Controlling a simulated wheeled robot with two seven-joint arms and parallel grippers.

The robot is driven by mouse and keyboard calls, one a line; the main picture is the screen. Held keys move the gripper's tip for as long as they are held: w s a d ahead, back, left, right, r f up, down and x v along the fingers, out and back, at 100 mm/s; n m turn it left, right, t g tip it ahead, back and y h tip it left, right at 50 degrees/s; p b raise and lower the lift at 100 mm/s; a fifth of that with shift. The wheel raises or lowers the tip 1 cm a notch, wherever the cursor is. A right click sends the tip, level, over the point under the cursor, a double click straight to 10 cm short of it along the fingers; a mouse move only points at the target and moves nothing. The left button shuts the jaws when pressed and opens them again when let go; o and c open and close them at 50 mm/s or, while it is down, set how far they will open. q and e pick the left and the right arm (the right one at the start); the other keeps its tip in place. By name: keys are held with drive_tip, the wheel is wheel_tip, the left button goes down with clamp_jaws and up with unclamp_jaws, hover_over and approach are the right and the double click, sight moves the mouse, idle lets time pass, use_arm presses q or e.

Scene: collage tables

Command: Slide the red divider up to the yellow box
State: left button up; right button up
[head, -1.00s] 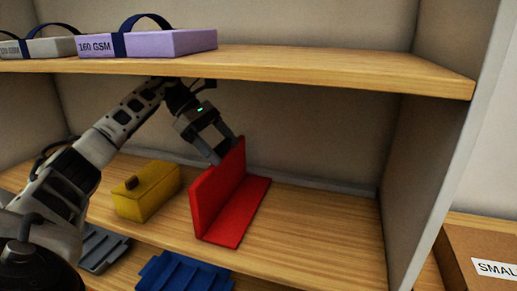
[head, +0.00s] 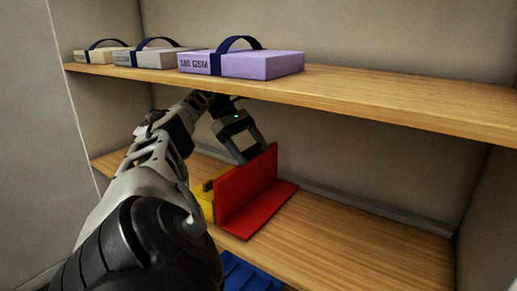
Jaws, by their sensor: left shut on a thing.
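The red divider (head: 247,188) stands on the lower shelf, an upright panel with a flat foot reaching to the right. My left gripper (head: 251,155) is shut on the top edge of its upright panel, toward the back. The yellow box (head: 207,204) is just left of the divider, largely hidden by my left arm and the divider. Whether box and divider touch cannot be told. My right gripper is not in view.
The upper shelf (head: 400,101) hangs close above my left gripper and carries a lilac pack (head: 255,64) and other strapped packs. A blue ribbed tray (head: 245,273) is below the lower shelf's front edge. The lower shelf (head: 370,245) is clear right of the divider.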

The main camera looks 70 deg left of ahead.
use_arm(q)
drive_tip(key=o, duration=1.3)
